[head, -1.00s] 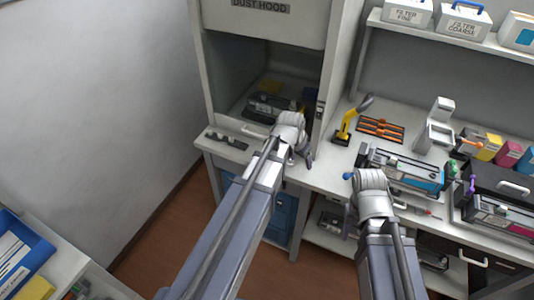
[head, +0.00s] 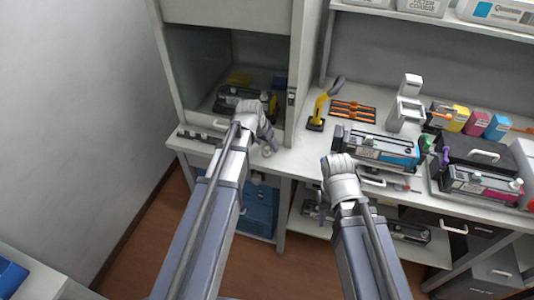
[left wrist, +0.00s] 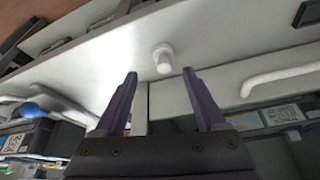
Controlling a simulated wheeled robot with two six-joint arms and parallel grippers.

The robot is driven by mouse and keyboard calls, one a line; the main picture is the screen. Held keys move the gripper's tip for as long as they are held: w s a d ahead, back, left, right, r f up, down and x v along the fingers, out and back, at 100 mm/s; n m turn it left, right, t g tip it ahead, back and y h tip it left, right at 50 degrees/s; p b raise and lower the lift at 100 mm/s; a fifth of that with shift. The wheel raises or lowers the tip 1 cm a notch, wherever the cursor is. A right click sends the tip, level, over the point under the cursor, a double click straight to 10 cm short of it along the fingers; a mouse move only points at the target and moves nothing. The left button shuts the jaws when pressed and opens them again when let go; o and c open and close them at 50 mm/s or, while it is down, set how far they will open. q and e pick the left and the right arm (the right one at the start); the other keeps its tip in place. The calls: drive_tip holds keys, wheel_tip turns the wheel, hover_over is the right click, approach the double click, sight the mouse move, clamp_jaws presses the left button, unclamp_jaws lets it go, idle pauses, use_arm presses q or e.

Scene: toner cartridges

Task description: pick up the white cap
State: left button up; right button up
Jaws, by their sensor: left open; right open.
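The white cap (left wrist: 163,57) is a small stubby cylinder on a pale surface in the left wrist view. It shows beyond and between the fingertips of my left gripper (left wrist: 160,76), which is open with nothing between its dark fingers. In the head view my left gripper (head: 268,138) is over the bench's front edge before the dust hood, with its fingers partly hidden by the wrist. I cannot clearly make out the cap there. My right gripper (head: 324,195) is at the bench's front edge, mostly hidden behind its wrist, open.
The dust hood holds a dark cartridge (head: 240,100). On the bench (head: 302,158) are a yellow-handled tool (head: 318,110), an orange rack (head: 352,111), a cyan-marked cartridge (head: 375,147) and a magenta-marked cartridge (head: 480,184). Blue drawers (head: 262,205) are below.

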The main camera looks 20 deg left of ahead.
sight(267, 148)
use_arm(q)
drive_tip(key=b+x, duration=0.2)
drive_tip(key=x, duration=0.1)
drive_tip(key=b+x, duration=0.1)
drive_tip(key=shift+w+a+f+b, duration=0.2)
drive_tip(key=shift+a+f+b, duration=0.05)
drive_tip(key=shift+f+b, duration=0.15)
drive_tip(key=shift+r, duration=0.1)
drive_tip(key=shift+c, duration=0.4)
clamp_jaws()
